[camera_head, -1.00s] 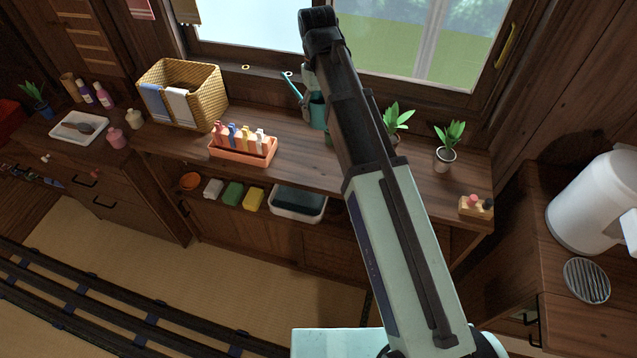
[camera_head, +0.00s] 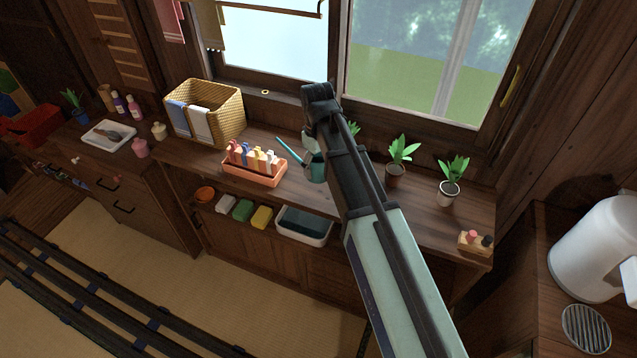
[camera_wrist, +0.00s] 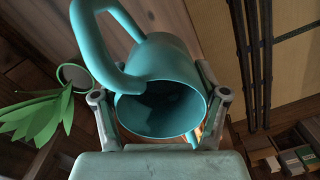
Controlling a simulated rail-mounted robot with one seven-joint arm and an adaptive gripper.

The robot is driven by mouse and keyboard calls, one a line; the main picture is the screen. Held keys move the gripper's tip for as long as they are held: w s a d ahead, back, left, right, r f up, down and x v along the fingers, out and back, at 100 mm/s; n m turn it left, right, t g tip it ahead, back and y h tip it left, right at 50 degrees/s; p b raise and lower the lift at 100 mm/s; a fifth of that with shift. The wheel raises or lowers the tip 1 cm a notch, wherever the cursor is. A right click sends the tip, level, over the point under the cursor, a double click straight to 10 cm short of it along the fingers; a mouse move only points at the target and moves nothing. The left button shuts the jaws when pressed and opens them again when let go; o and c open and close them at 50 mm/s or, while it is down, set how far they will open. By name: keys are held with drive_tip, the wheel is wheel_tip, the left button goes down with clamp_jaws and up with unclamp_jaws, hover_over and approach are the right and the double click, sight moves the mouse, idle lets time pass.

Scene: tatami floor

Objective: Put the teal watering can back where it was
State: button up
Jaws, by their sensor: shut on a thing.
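The teal watering can (camera_head: 316,170) is over the wooden counter in the head view, right of the orange tray, its spout pointing up and left. My arm hides part of it. In the wrist view the watering can (camera_wrist: 165,60) fills the middle, with its open mouth towards the camera and its handle at upper left. My gripper (camera_wrist: 160,98) has one finger on each side of the can and is shut on it. I cannot tell whether the can's base touches the counter.
Potted plants (camera_head: 397,160) (camera_head: 451,182) stand right of my arm, and another shows partly behind it. The orange tray (camera_head: 255,178) of coloured items and the wicker basket (camera_head: 222,108) stand left. A small wooden holder (camera_head: 476,243) sits at the counter's right end.

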sight(318, 155)
drive_tip(key=shift+f+p, duration=0.75)
drive_tip(key=shift+f, duration=3.6)
drive_tip(key=shift+f, duration=0.1)
drive_tip(key=o, duration=1.7)
drive_tip(key=shift+o, duration=0.2)
drive_tip(key=r+b, duration=0.3)
drive_tip(key=r, duration=0.9)
drive_tip(key=shift+w+r, duration=0.15)
drive_tip(key=shift+w, duration=0.05)
drive_tip(key=shift+a, duration=0.1)
